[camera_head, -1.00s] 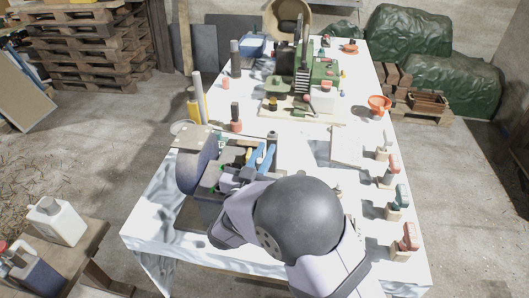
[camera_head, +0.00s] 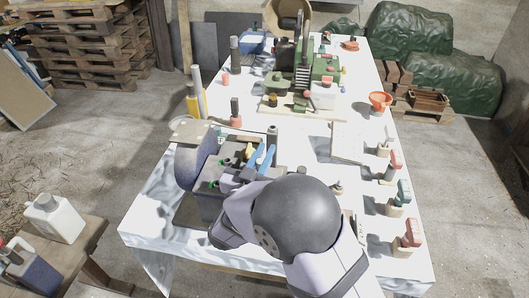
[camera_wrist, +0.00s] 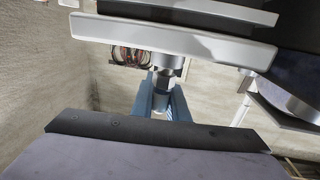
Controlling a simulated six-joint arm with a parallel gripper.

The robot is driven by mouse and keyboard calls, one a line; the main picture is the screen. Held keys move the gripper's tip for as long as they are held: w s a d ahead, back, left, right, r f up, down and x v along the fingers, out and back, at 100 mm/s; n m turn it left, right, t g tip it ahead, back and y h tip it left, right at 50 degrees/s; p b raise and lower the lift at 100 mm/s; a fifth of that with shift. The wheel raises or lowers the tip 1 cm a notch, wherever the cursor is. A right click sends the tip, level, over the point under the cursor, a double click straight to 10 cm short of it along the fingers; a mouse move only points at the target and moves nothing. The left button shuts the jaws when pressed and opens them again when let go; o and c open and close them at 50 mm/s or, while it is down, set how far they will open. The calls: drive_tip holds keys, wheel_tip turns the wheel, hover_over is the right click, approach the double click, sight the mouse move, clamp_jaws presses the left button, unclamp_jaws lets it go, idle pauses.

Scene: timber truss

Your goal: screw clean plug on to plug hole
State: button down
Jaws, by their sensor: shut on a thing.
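I cannot make out the plug hole.
Upright tools in wooden blocks, such as a red one (camera_head: 413,233), line the right edge. A green machine (camera_head: 323,70) stands farther back. The white tabletop has clear patches between.

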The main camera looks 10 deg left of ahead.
sight(258, 167)
drive_tip(key=shift+f, duration=0.3)
drive_tip(key=c, duration=1.6)
unclamp_jaws()
drive_tip(key=shift+r, duration=0.1)
drive_tip(key=shift+c, duration=0.2)
drive_tip(key=s+b, duration=0.1)
drive_tip(key=s, duration=0.1)
drive_tip(key=s+b, duration=0.1)
drive_tip(key=s, duration=0.1)
drive_tip(key=s+a+b, duration=0.1)
drive_tip(key=s, duration=0.1)
drive_tip(key=shift+s, duration=0.65)
